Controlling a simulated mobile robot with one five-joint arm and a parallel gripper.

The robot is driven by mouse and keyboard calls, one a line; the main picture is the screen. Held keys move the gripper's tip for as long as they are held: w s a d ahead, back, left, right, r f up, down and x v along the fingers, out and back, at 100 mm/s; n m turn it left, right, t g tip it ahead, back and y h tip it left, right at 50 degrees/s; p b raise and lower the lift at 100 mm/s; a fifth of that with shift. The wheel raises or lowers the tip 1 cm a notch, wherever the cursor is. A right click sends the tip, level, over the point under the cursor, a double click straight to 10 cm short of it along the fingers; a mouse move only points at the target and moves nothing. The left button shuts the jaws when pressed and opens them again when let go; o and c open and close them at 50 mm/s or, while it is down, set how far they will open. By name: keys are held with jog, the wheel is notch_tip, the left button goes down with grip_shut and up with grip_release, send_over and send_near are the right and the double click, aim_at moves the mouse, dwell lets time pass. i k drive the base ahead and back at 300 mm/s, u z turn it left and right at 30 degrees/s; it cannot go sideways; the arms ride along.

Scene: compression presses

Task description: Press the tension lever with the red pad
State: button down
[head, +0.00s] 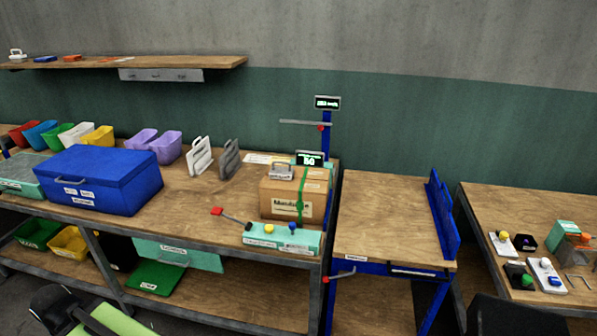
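The lever's dark arm slopes from the raised pad down to the unit. A yellow knob and a blue knob stand on the unit. Behind it is a cardboard box (284,208) with a green strap around it. A small display (309,159) behind the box glows green and seems to read 50. A green and black part of my arm shows at the bottom left; my gripper is not in view.
A big blue case (99,178), coloured bins and two upright plates stand left on the bench. A third bench (542,235) with small devices is at the right.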

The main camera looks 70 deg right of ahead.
aim_at(215, 211)
jog(key=z, duration=2.15)
jog(key=k, duration=0.95)
jog(key=i, duration=0.95)
jog(key=z, duration=0.05)
